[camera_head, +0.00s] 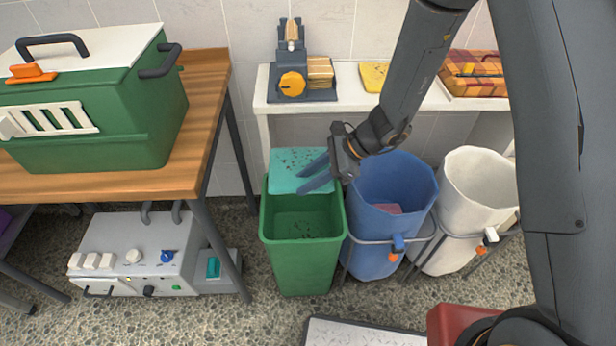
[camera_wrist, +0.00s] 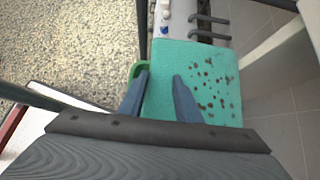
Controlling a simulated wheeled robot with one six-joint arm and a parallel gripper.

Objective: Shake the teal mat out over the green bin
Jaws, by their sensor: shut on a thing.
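The teal mat (camera_head: 295,163) hangs from my gripper (camera_head: 318,176) above the back part of the green bin (camera_head: 306,265). Dark specks dot the mat. In the wrist view the mat (camera_wrist: 215,65) spreads out beyond my gripper (camera_wrist: 160,83), with specks mostly on its right half. My gripper is shut on the mat's near edge. Some dark specks lie inside the green bin, at its bottom. In the wrist view only a bit of the bin's rim (camera_wrist: 137,70) shows; the mat hides the rest.
A blue bin (camera_head: 388,215) stands just right of the green bin, with a white bin (camera_head: 478,195) beyond it. A wooden table (camera_head: 190,165) with a green kennel (camera_head: 100,125) is on the left. A white shelf (camera_head: 345,103) runs behind.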

